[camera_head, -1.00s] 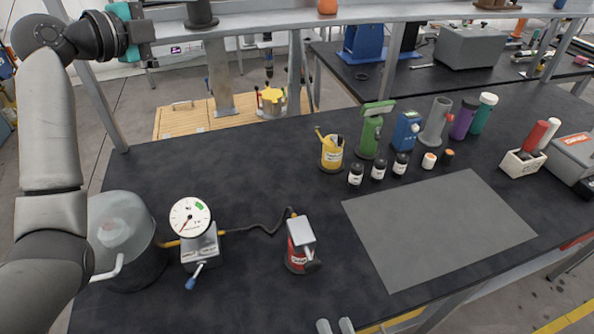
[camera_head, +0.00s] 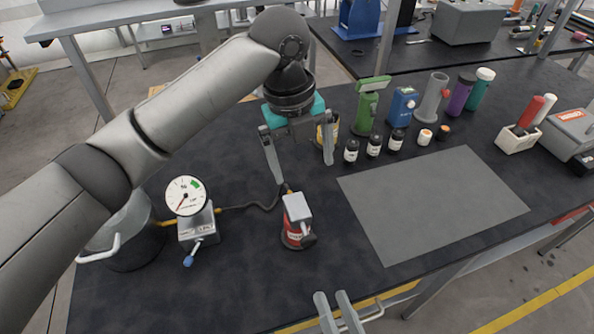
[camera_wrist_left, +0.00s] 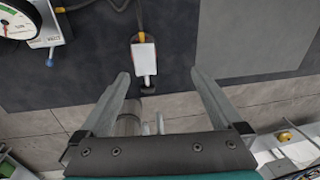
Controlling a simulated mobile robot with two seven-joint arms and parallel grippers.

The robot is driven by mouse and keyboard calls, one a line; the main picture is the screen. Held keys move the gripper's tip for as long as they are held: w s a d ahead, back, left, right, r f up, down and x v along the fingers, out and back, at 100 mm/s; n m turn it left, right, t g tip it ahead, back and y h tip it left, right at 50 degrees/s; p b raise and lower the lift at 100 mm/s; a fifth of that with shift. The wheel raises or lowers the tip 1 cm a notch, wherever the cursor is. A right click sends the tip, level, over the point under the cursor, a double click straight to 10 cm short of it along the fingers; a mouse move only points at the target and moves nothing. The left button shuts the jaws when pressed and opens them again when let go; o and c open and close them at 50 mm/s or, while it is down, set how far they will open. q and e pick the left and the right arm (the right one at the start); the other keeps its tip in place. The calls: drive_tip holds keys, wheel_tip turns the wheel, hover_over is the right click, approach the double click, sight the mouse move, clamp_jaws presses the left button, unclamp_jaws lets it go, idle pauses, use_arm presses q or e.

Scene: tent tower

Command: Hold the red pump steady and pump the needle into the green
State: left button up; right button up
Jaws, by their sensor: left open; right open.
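The red pump (camera_head: 292,237), with a pale grey top and a dark lever end at its front, stands upright on the black bench. A hose runs from it to the gauge (camera_head: 186,196), a white dial on a grey block with a blue-tipped lever. The gauge's needle points to the lower left, away from the green band at upper right. My left gripper (camera_head: 303,170) is open and empty, above and behind the pump. In the left wrist view the pump's top (camera_wrist_left: 144,57) shows just beyond the fingertips. My right gripper (camera_head: 331,296) is open at the bench's front edge.
A metal pot (camera_head: 125,235) stands left of the gauge. A grey mat (camera_head: 432,210) lies right of the pump, clear of objects. Behind it stand small dark jars (camera_head: 374,146), a green tool (camera_head: 367,105) and a blue device (camera_head: 402,104). A yellow cup is partly hidden behind my left gripper.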

sight(297, 222)
use_arm(q)
drive_tip(key=shift+s+a+f+y, duration=0.4)
drive_tip(key=shift+s+f+y, duration=0.25)
drive_tip(key=shift+y, duration=0.05)
drive_tip(key=shift+s+a+f, duration=0.15)
drive_tip(key=shift+f, duration=0.35)
wheel_tip(297, 222, down, 15)
drive_tip(key=shift+r, duration=0.2)
clamp_jaws()
